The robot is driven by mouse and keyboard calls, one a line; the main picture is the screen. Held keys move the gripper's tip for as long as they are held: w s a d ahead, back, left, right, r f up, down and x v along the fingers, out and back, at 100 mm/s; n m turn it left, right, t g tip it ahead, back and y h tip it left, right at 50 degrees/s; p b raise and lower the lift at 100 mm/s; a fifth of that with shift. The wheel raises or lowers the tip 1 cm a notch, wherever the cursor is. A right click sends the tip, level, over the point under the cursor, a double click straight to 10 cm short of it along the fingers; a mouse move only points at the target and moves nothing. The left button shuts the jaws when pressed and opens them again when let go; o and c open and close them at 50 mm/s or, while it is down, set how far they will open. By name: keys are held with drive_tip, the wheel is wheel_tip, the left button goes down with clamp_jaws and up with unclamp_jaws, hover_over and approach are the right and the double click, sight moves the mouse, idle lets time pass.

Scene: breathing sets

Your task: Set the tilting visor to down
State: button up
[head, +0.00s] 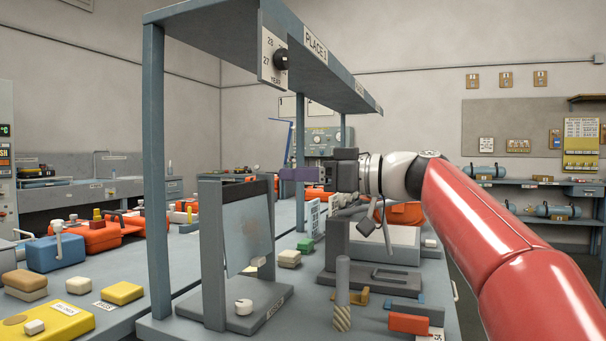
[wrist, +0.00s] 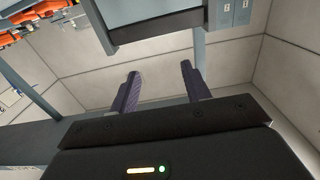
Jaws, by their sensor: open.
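What looks like the tilting visor is a pale grey flat panel (head: 247,232), hung in a dark grey upright frame (head: 211,255) at left centre in the head view. The panel leans out of the frame's plane, and a small tan tab (head: 257,262) shows near its lower edge. My gripper (head: 290,174) is right of the frame and about level with its top, apart from the panel. Its purple fingers point left. In the wrist view the two fingers (wrist: 159,75) are spread with nothing between them. A framed pale panel at the top there cannot be surely identified.
A white knob (head: 243,306) sits on the frame's base. A blue-grey post (head: 155,170) and overhead shelf (head: 330,70) stand around the bench.

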drive_tip(key=b+v, duration=0.1)
drive_tip(key=v, duration=0.7)
drive_tip(key=shift+b, duration=0.4)
